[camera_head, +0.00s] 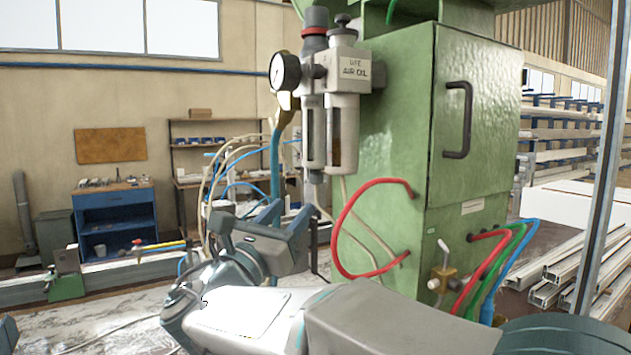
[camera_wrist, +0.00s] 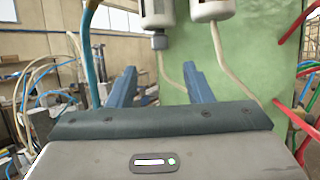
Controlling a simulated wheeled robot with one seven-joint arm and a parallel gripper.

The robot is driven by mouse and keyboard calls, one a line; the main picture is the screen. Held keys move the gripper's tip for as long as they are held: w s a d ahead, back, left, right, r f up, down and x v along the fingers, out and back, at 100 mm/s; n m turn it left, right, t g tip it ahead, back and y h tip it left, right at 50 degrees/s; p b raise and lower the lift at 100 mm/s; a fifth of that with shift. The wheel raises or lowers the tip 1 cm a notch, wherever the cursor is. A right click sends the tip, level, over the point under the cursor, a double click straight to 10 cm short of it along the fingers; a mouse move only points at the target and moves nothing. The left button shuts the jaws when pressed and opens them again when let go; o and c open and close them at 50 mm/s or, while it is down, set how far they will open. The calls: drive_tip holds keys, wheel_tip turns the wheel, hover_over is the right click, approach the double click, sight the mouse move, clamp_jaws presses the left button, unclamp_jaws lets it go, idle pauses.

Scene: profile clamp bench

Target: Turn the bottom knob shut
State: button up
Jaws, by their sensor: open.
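The air unit (camera_head: 330,110) is mounted on the left side of the green machine housing, with a filter bowl at left and an oil bowl at right. A small dark grey knob (camera_head: 315,177) sits under the left bowl; it also shows at the top of the wrist view (camera_wrist: 159,42). My gripper (camera_head: 287,212) is below and a little left of that knob, apart from it. In the wrist view my gripper (camera_wrist: 160,72) has its two blue fingers spread and nothing between them. The knob's turned position cannot be told.
A red hose (camera_head: 345,225) loops from the green housing (camera_head: 395,140) right of my gripper. A pale tube (camera_wrist: 165,75) hangs behind the fingers. A pressure gauge (camera_head: 285,71) and a blue hose (camera_head: 275,160) are on the left. A brass valve (camera_head: 440,281) sits lower right.

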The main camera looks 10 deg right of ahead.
sight(316, 182)
drive_tip(key=p+x, duration=0.2)
drive_tip(key=x, duration=0.8)
drive_tip(key=shift+w+d, duration=0.1)
drive_tip(key=shift+w, duration=0.05)
drive_tip(key=c, duration=1)
